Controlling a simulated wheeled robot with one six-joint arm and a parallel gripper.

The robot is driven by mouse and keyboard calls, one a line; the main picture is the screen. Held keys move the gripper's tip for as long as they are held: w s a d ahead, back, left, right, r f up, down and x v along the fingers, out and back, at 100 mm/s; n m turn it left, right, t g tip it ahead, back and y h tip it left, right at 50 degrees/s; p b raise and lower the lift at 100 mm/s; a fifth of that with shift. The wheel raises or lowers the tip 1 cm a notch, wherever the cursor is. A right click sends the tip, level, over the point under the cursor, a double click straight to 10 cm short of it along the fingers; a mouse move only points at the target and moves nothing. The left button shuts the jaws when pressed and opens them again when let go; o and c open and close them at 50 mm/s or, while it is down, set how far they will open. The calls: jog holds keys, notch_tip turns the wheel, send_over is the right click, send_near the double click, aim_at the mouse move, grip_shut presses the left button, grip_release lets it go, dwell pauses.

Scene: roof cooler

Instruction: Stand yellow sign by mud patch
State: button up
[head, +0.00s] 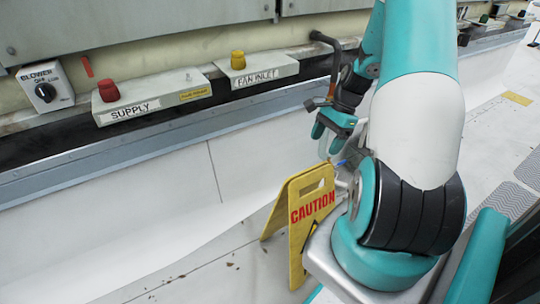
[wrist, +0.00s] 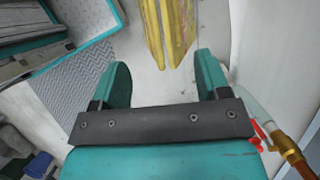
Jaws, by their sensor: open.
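The yellow sign (head: 305,212), marked CAUTION in red, stands upright on the pale floor with its legs spread. In the wrist view the sign (wrist: 168,28) shows from above as two yellow panels, beyond the gap between my fingers. My gripper (wrist: 160,72) is open with nothing between its fingers. In the head view my gripper (head: 334,122) is above the sign and a little to its right, apart from it. Brown specks (head: 150,283) lie on the floor left of the sign; no larger mud patch is clear.
A long wall runs along the left with a blower knob (head: 46,92), a supply box (head: 150,97) and a fan inlet box (head: 256,70). A brass pipe with a red handle (wrist: 288,145) is close to my gripper's right side. Floor left of the sign is open.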

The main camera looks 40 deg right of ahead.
jog(key=w+a+r+n, duration=0.3)
jog(key=a+r+n, duration=0.4)
jog(key=a, duration=0.4)
jog(key=w+a+r+n, duration=0.2)
jog(key=a+r+n, duration=0.4)
jog(key=a, duration=0.5)
jog(key=s+a+r+n, duration=0.3)
jog(key=s+a+n, duration=0.4)
jog(key=a, duration=0.1)
jog(key=s+a+r+n+g, duration=0.1)
jog(key=s+a+r+n, duration=0.3)
jog(key=s+a+n, duration=0.3)
jog(key=shift+a+n, duration=0.4)
jog(key=shift+a, duration=0.85)
jog(key=shift+r, duration=0.1)
notch_tip(320, 180, up, 30)
jog(key=p, duration=3)
jog(key=shift+r, duration=0.25)
jog(key=shift+w, duration=0.1)
